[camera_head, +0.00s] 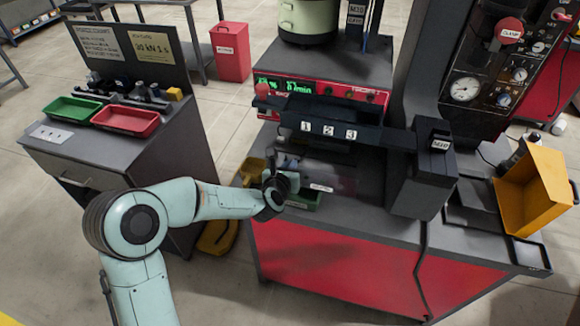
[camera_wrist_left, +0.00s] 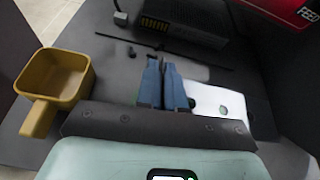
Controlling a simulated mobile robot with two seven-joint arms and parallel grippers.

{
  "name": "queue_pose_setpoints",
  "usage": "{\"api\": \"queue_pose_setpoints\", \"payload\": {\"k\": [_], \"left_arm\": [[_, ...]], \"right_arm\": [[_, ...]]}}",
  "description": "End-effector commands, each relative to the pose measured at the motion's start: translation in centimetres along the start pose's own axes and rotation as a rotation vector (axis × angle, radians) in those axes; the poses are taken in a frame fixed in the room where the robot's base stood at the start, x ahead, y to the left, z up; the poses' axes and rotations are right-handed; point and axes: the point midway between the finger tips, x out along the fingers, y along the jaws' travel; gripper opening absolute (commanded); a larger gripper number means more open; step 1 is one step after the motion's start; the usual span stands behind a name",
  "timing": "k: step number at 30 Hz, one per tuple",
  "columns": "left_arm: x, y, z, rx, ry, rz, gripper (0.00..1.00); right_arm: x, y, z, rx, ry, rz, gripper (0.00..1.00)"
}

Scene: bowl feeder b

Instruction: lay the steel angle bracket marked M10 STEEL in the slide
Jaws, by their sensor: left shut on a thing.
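My left gripper (camera_head: 272,174) is low at the front left of the red and grey bench in the head view. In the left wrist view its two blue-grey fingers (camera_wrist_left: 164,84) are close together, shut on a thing. A pale metal plate with a dark hole, apparently the steel angle bracket (camera_wrist_left: 207,98), shows just right of the fingers; its marking is not readable. In the head view the bracket cannot be made out. A dark trough marked 1 2 3 (camera_head: 330,131) lies above and right of the gripper; I cannot tell whether it is the slide. My right gripper is not in view.
A yellow scoop (camera_wrist_left: 62,73) lies left of the fingers. The black upright block (camera_head: 425,180) stands at the right. A yellow bin (camera_head: 535,190) is farther right. Green and red trays (camera_head: 126,121) stand on the left cabinet.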

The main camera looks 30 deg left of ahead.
Motion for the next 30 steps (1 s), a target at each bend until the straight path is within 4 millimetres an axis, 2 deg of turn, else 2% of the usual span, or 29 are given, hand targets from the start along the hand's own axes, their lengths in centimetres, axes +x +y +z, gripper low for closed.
{"api": "queue_pose_setpoints", "payload": {"k": [3,4,6,17,22,30], "left_arm": [[0.1,0.0,-0.2,-0.001,-0.003,0.000,0.00],[0.1,0.0,-0.2,0.000,0.001,0.000,0.17],[0.1,0.0,-0.2,0.000,0.001,0.000,0.33],[-0.1,0.0,0.1,0.000,0.000,0.000,0.33],[-2.4,0.0,0.1,0.004,-0.002,0.001,0.33],[-7.8,0.0,0.1,0.006,-0.003,0.001,0.33]], "right_arm": [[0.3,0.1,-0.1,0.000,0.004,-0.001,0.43],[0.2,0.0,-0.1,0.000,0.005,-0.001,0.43],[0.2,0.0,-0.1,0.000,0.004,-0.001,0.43],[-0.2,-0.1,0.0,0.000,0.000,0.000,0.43],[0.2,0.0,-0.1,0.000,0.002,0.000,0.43],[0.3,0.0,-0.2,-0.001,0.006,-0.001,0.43]]}}
